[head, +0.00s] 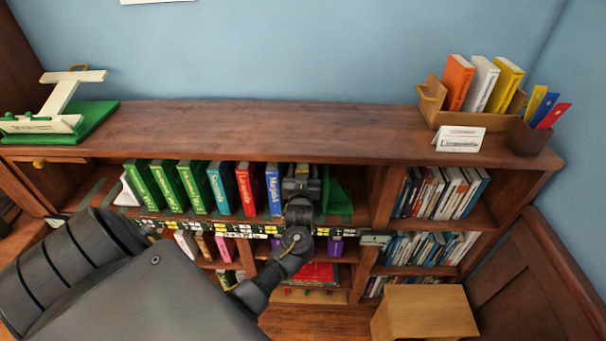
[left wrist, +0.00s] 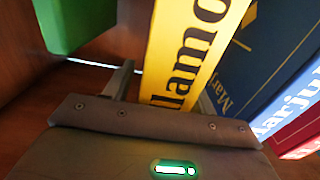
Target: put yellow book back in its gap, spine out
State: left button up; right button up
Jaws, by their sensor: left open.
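The yellow book (left wrist: 190,60) stands in the shelf row with its lettered spine facing my left gripper, in the left wrist view. My left gripper (left wrist: 165,92) is open, with one finger on each side of the spine; whether either touches it, I cannot tell. In the head view my left gripper (head: 301,186) is at the top shelf, in front of the row, and hides most or all of this book. The blue book (head: 273,190) stands beside it, and also shows in the left wrist view (left wrist: 262,58). My right gripper is not in view.
A red book (head: 247,189), a teal book (head: 219,188) and several green books fill the row's left. A green bookend (head: 338,197) stands to the right of my gripper. A wooden box (head: 432,103) with books sits on top. A wooden stool (head: 424,309) stands at front right.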

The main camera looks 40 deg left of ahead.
pick_arm(q)
jog(key=b+v, duration=0.2)
jog(key=v, duration=1)
jog(key=shift+f, duration=0.1)
